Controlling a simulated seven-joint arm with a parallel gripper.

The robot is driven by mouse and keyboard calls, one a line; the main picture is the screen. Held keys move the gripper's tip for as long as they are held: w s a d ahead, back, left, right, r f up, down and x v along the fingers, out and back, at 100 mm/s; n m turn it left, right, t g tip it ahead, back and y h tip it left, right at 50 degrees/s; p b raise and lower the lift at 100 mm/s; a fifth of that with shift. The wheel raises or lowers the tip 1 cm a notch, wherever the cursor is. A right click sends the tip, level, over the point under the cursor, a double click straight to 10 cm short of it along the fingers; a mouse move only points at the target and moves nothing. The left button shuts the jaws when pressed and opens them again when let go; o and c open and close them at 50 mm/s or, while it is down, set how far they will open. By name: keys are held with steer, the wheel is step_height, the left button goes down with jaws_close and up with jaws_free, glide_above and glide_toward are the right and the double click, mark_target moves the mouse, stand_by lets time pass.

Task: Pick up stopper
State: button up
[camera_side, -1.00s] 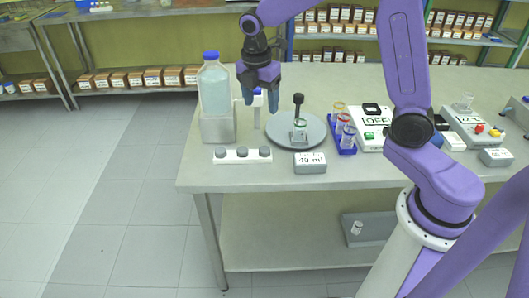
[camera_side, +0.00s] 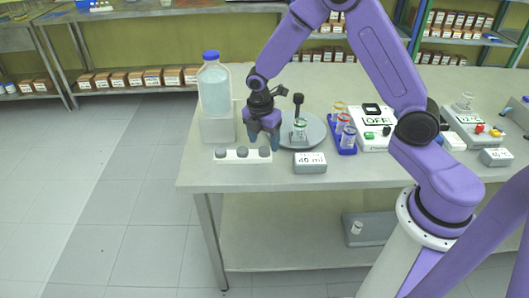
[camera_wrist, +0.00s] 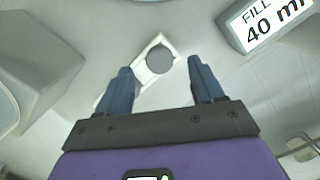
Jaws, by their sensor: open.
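Three grey stoppers sit in a row on a white rack (camera_side: 231,158) near the table's front left edge. The right-hand stopper (camera_side: 264,152) is just below my gripper (camera_side: 263,143) in the side view. In the wrist view, one round grey stopper (camera_wrist: 160,60) sits on the end of the white rack, centred between the two blue fingertips. My gripper is open and empty, pointing down, with its fingers apart on either side of that stopper's outline. How high the fingertips are above it is hard to tell.
A large bottle with a blue cap (camera_side: 213,88) stands on a white stand behind the rack. To the right are a grey "40 ml" display (camera_side: 310,163), a round plate (camera_side: 315,128) with a glass vessel (camera_side: 299,130), and a blue vial rack (camera_side: 342,147).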

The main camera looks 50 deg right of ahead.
mark_target(265, 149)
steer(key=shift+d+f, duration=0.15)
steer(key=shift+f, duration=1.4)
steer(key=c, duration=1.1)
steer(key=shift+w+r, duration=0.1)
steer(key=shift+r, duration=0.1)
